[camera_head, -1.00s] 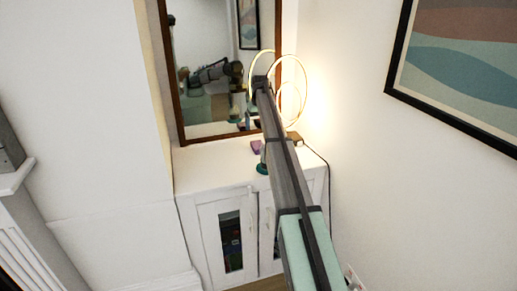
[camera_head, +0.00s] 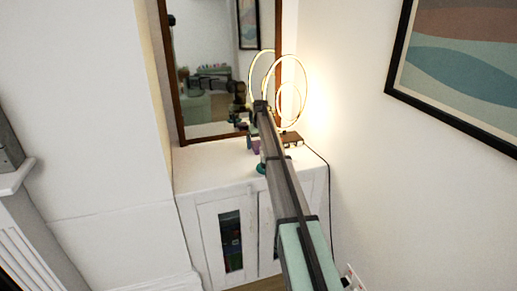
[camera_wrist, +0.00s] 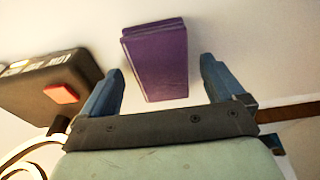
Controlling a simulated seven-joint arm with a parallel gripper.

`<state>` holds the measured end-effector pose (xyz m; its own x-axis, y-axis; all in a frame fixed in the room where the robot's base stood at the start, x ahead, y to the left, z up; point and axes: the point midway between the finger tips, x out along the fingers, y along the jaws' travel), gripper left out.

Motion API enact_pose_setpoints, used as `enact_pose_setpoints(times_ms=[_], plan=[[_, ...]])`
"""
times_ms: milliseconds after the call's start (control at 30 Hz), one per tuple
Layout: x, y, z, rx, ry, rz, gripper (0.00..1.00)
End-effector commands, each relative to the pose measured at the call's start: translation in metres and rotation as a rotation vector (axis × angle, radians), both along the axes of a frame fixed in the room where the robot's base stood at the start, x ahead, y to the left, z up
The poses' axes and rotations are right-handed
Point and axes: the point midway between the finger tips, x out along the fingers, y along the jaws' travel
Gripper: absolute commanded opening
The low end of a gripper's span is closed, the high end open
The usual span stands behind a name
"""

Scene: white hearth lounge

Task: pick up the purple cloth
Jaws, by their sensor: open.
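The purple cloth (camera_wrist: 157,62) looks like a folded, flat block on the white cabinet top. In the wrist view it lies beyond and between my gripper's two blue fingers, with a gap on each side. In the head view a small part of the cloth (camera_head: 255,147) shows beside my arm. My gripper (camera_wrist: 162,66) is open and empty. From these views I cannot tell how high the fingers are above the cloth.
The white cabinet (camera_head: 205,177) stands in the corner below a framed mirror (camera_head: 205,105). A ring lamp (camera_head: 291,92) stands right of my arm; its dark base (camera_wrist: 40,85) with a red patch lies left of the cloth in the wrist view.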

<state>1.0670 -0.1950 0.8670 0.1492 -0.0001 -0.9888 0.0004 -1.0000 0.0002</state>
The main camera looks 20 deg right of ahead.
Motion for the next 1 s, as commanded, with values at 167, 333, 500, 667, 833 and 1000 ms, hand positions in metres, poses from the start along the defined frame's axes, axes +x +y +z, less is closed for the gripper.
enact_pose_setpoints(times_ms=[167,333,500,667,833,1000], plan=[[0.0008,0.0,-0.0054,0.0,0.0,0.0,0.96],[0.0007,0.0,-0.0053,0.0,0.0,-0.001,0.9],[0.0008,0.0,-0.0051,0.0,0.0,-0.001,0.74],[0.0008,0.0,-0.0051,0.0,0.0,-0.001,0.58],[0.0007,0.0,-0.0052,0.0,0.0,-0.001,0.42],[0.0007,0.0,-0.0051,0.0,0.0,-0.001,0.35]])
